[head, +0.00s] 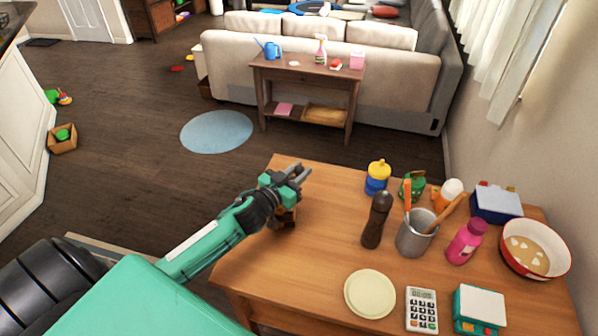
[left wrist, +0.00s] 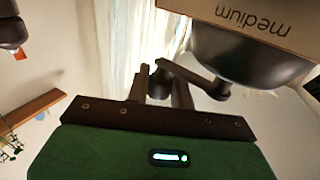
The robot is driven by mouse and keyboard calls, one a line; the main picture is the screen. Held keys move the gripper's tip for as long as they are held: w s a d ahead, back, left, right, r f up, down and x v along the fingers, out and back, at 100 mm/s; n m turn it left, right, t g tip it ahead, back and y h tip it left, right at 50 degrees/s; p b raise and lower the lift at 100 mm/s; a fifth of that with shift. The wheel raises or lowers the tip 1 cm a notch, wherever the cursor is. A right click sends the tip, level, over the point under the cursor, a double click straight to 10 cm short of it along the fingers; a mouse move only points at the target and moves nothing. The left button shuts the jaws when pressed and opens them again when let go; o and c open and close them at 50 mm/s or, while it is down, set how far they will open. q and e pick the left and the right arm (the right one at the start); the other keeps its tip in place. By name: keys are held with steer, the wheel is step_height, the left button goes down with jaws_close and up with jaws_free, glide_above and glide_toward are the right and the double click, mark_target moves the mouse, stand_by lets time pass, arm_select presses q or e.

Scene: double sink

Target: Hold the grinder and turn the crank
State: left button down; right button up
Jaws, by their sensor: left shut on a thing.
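The grinder (head: 284,217), a brown box partly hidden by my left gripper, stands near the table's far left corner. In the left wrist view it appears upside down, with a tan box marked "medium" (left wrist: 250,22) and a dark bowl (left wrist: 245,62). The dark crank (left wrist: 195,78) reaches from the bowl toward my fingers. My left gripper (head: 303,171) is at the grinder's top. In the left wrist view its fingers (left wrist: 160,85) are shut on the crank's end; the exact contact is hard to see. My right gripper is in neither view.
On the wooden table (head: 300,262) stand a dark brown mill (head: 377,220), a grey utensil cup (head: 416,234), a pink bottle (head: 466,242) and a red-rimmed bowl (head: 560,262). A cream plate (head: 370,293) and a calculator (head: 421,309) lie in front. The table between grinder and mill is clear.

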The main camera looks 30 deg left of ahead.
arm_select(q)
steer(key=c, duration=1.1)
jaws_free()
steer(key=s, duration=0.4)
steer(key=s+a, duration=0.1)
steer(key=s, duration=0.3)
steer(key=s+a, duration=0.1)
steer(key=s, duration=0.2)
steer(key=shift+s, duration=0.4)
steer(key=shift+f, duration=0.1)
